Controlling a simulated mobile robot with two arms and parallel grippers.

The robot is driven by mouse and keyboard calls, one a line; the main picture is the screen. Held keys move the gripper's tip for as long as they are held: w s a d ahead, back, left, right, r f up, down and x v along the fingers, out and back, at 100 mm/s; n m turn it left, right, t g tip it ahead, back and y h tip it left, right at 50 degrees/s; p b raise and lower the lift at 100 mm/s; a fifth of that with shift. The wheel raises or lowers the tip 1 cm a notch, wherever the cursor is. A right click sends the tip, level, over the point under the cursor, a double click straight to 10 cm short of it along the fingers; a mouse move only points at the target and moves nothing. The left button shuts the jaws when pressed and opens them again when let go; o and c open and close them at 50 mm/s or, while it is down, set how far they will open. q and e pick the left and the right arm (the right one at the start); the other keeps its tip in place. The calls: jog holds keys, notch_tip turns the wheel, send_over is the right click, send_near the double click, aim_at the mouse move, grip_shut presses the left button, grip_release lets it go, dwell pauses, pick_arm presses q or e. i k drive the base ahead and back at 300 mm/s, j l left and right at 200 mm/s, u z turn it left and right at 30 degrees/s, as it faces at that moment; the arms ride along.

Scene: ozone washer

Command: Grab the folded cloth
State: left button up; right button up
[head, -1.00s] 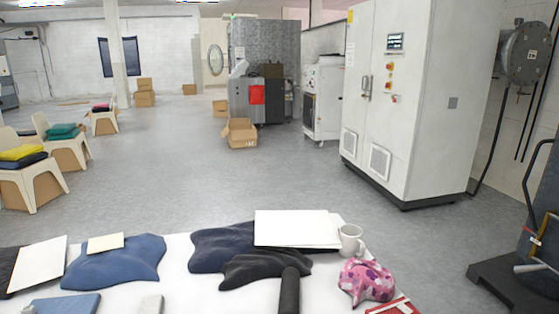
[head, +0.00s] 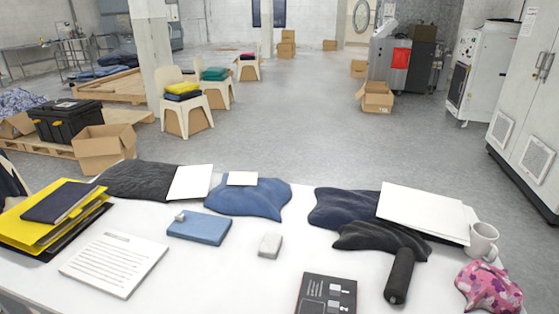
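No gripper of mine is in view. A flat blue rectangular piece (head: 198,229), which looks like a folded cloth, lies on the white table (head: 215,275) left of the middle, with a small pale object (head: 180,216) on its left end. Folded cloths in yellow and dark colours (head: 183,91) lie stacked on a cream chair (head: 199,103) on the floor beyond. A teal folded cloth (head: 214,74) lies on the chair behind it. I cannot tell which of these is the task's cloth.
Crumpled blue (head: 250,200), black (head: 380,238) and pink (head: 488,287) cloths lie on the table. Yellow folders (head: 40,222), a printed sheet (head: 113,263), a mug (head: 483,242) and a black cylinder (head: 399,275) are also there. The floor beyond the table is largely clear.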

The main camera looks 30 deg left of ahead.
aim_at(205, 229)
jog(key=u, duration=1.4)
